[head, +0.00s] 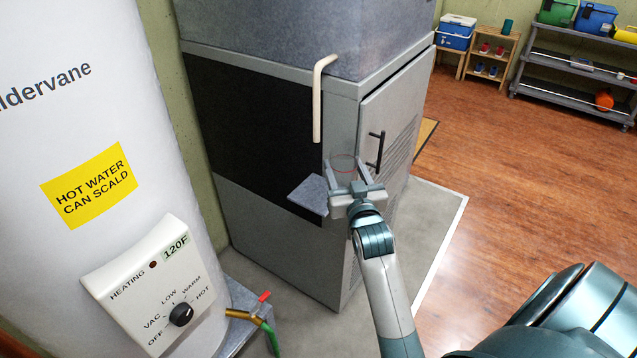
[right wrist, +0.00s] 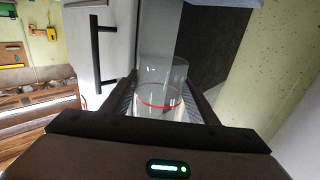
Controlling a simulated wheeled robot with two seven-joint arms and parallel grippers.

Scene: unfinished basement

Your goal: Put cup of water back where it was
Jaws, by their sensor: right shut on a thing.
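A clear cup (head: 343,161) with a red ring around it is held in front of the grey cabinet, near the door's black handle. My right gripper (head: 346,175) is shut on it. The cup also shows in the right wrist view (right wrist: 163,72), between the two fingers of the right gripper (right wrist: 160,98), and looks roughly in line with them. The water in it cannot be made out clearly. A small grey ledge (head: 306,194) juts from the cabinet's dark front, just left of and below the cup. My left gripper is not in view.
The grey cabinet (head: 270,235) has a cream bent pipe (head: 317,105) hanging above the ledge and a door with a black handle (head: 375,150). A white water heater (head: 90,130) stands at left. Wooden floor (head: 500,180) is open at right; shelves (head: 570,75) stand behind.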

